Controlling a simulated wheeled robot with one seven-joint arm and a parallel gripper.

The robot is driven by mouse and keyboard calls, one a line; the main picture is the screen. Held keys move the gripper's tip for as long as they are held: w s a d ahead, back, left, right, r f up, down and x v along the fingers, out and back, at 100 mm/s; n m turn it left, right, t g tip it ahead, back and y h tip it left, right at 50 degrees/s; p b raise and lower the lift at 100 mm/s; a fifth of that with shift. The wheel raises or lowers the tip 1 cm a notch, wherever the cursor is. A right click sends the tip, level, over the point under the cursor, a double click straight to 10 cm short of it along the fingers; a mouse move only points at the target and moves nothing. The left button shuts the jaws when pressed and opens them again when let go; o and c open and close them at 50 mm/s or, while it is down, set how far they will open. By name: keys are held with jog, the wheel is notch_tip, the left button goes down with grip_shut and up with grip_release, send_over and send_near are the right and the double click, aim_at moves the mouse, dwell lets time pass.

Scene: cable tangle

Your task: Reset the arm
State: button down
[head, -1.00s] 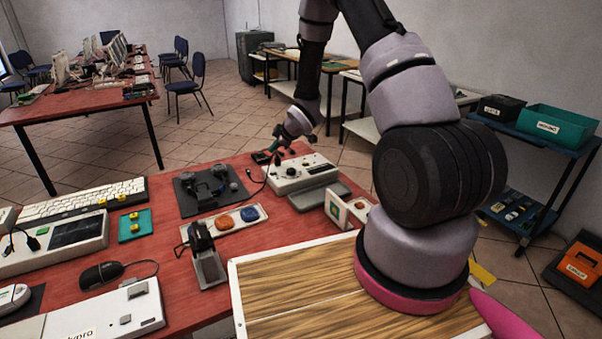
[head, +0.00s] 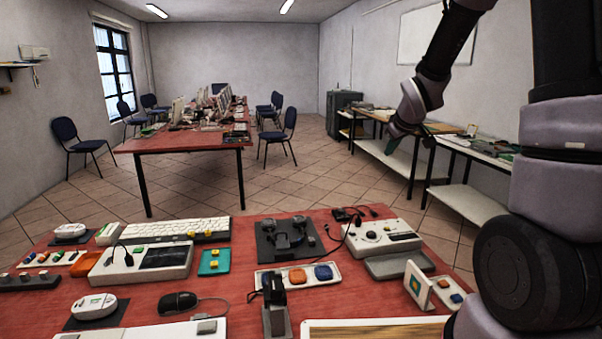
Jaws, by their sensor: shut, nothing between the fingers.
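My gripper (head: 393,147) hangs at the end of my raised arm at the upper right. It is small and dark in this view, shut and empty, and appears above the far edge of the red table (head: 410,288). A white device with knobs (head: 384,236) stands at the table's right side. A black cable (head: 347,238) runs beside it, with a dark plug piece (head: 347,214) behind it. My gripper is apart from all of these.
The table also holds a keyboard (head: 175,229), a black pad with dark parts (head: 287,240), a mouse (head: 177,301) and a tray with orange and blue pieces (head: 298,275). Side benches (head: 455,150) stand behind my arm. The air above the table's left and middle is clear.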

jog(key=s+d+r+m, duration=0.1)
jog(key=s+r+m, duration=0.4)
jog(key=s+r, duration=0.75)
jog(key=s+a+r+m+y, duration=0.1)
jog(key=s+m, duration=0.1)
jog(key=s, duration=0.6)
jog(key=s+a+r+m+g, duration=0.1)
jog(key=s+m, duration=0.2)
jog(key=s, duration=0.6)
jog(key=shift+s+a+r+y, duration=0.2)
jog(key=shift+a+r+y, duration=0.15)
jog(key=shift+a+y, duration=0.05)
